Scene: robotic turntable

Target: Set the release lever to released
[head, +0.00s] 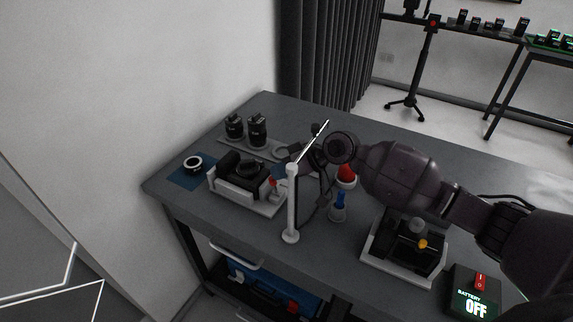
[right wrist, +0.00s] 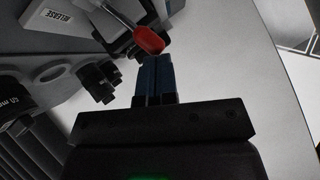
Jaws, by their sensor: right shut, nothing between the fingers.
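The release lever shows in the right wrist view as a metal rod with a red knob (right wrist: 149,41). It comes out of the camera mount, which bears a white RELEASE label (right wrist: 55,15). In the head view the lever's small red part (head: 272,184) shows at the right side of the camera mount (head: 230,192). My right gripper (right wrist: 155,66) is shut and empty. Its blue fingertips are right by the red knob; I cannot tell whether they touch it. In the head view the fingertips (head: 279,172) are partly hidden behind the white post. My left gripper is not in view.
A white post (head: 292,210) with a slanted bar stands close in front of my right gripper. Lenses (head: 257,130) stand on a tray behind the mount. A blue mat (head: 180,178) lies left. A second device (head: 405,250) and a battery box reading OFF (head: 472,292) are at the right.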

